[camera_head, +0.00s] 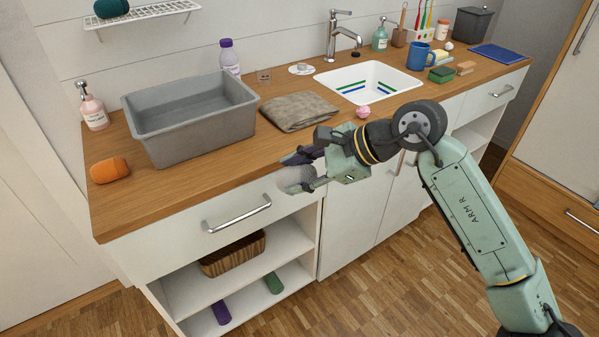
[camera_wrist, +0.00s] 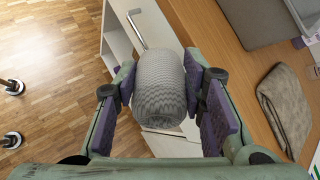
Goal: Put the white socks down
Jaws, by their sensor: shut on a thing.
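The white socks (camera_wrist: 158,72) are a rolled, pale grey-white knit bundle. In the wrist view they sit between the two purple finger pads of my gripper (camera_wrist: 160,90), which is shut on them. In the head view my gripper (camera_head: 303,172) holds the socks (camera_head: 296,179) in front of the counter's front edge, near the drawer front. My fingers partly cover the bundle there. The wooden counter (camera_head: 190,192) lies behind and beside the gripper.
A grey tub (camera_head: 178,150), an orange rolled bundle (camera_head: 110,170) and a folded brown cloth (camera_head: 298,111) are on the counter. The drawer handle (camera_head: 237,214) is to the left of my gripper. A wicker basket (camera_head: 233,254) stands on the shelf below. Bare counter lies before the tub.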

